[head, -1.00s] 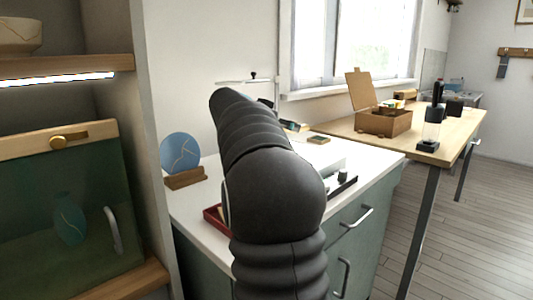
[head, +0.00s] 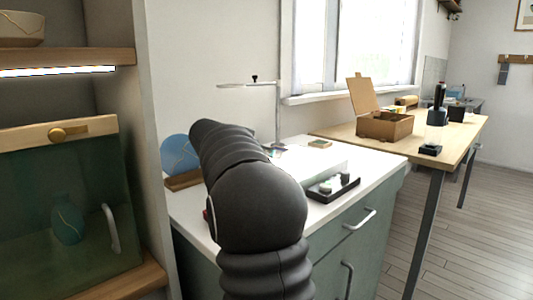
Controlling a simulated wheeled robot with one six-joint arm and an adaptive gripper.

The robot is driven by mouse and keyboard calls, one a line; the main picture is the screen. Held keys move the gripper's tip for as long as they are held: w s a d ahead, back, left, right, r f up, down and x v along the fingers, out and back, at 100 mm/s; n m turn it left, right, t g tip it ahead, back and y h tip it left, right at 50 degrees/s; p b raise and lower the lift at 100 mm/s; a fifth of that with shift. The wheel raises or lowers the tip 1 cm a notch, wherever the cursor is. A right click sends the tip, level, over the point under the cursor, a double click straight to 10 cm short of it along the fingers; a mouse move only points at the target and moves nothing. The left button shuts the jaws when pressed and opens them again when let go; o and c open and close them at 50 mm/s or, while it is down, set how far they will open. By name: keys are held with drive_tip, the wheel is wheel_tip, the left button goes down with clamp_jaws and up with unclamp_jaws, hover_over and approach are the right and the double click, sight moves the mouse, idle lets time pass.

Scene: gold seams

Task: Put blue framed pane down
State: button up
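My dark arm fills the middle of the head view and reaches over the white counter (head: 385,172). My gripper is hidden behind the arm, so I cannot see whether it holds anything. I cannot make out a blue framed pane for certain. A small flat framed piece (head: 320,144) with a greenish middle lies at the back of the counter, near the wooden table. A round blue plate with pale gold seams (head: 176,152) stands upright in a wooden holder (head: 183,181) at the counter's left, partly covered by my arm.
A black tray (head: 333,188) with small items lies near the counter's front edge. A lamp-like stand (head: 277,110) rises behind the arm. An open wooden box (head: 385,125) and a dark bottle-like tool (head: 437,125) stand on the wooden table (head: 455,143). A shelf cabinet (head: 60,190) borders the left.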

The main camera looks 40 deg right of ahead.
drive_tip(key=o, duration=1.3)
drive_tip(key=shift+f, duration=0.1)
